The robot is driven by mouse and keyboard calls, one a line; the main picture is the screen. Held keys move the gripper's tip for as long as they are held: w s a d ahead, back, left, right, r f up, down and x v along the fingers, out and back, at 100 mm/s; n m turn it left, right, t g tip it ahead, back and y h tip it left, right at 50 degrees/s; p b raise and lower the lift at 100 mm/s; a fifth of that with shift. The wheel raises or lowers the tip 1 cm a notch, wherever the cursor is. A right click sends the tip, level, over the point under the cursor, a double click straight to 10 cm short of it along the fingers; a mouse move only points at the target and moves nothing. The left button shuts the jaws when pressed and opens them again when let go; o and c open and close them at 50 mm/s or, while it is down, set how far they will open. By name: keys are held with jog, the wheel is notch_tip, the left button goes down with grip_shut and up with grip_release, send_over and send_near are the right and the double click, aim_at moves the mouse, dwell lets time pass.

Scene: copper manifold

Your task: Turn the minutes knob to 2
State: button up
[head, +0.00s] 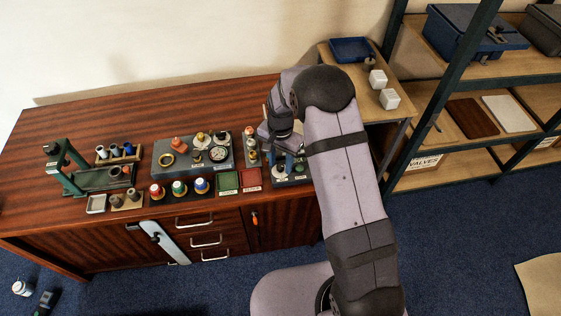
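My gripper (280,148) points down over a small dark panel (291,182) at the right end of the wooden bench. The panel carries a pale knob (279,171) and a green piece (299,168), and my gripper and wrist hide its back part. The fingers are small and partly covered, so I cannot tell whether they are open, shut or touching a knob. A grey panel (168,163) to the left holds a round white dial (218,153) and several knobs. The labels are too small to read, so I cannot tell which knob is the minutes knob.
A green tray (228,183) and a red tray (251,178) lie at the bench front, left of the dark panel. Several coloured spools (179,188) stand further left. A side table (338,73) and shelves (470,70) are on the right. The rear bench is clear.

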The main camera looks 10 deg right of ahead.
aim_at(280, 164)
jog(key=shift+r+b, duration=0.75)
jog(key=shift+r, duration=2.9)
jog(key=n, duration=0.3)
jog(key=shift+w, duration=0.3)
jog(key=s+d+f+n+g, duration=0.1)
jog(key=s+f+n, duration=0.15)
jog(key=s, duration=0.45)
jog(key=s+d+f+n+g, duration=0.1)
jog(key=s+f+n, duration=0.15)
jog(key=s, duration=0.55)
jog(key=s+d+r+n+p, duration=0.1)
jog(key=s+r, duration=0.2)
jog(key=s, duration=0.3)
jog(key=s+d+r+p, duration=0.1)
jog(key=s+r, duration=0.3)
jog(key=s, duration=0.2)
notch_tip(280, 164, up, 6)
jog(key=w+t+p, duration=0.1)
jog(key=w+t, duration=0.1)
jog(key=shift+d+r+m+p, duration=0.2)
jog(key=shift+d+m+p, duration=0.1)
jog(key=shift+d+m, duration=0.1)
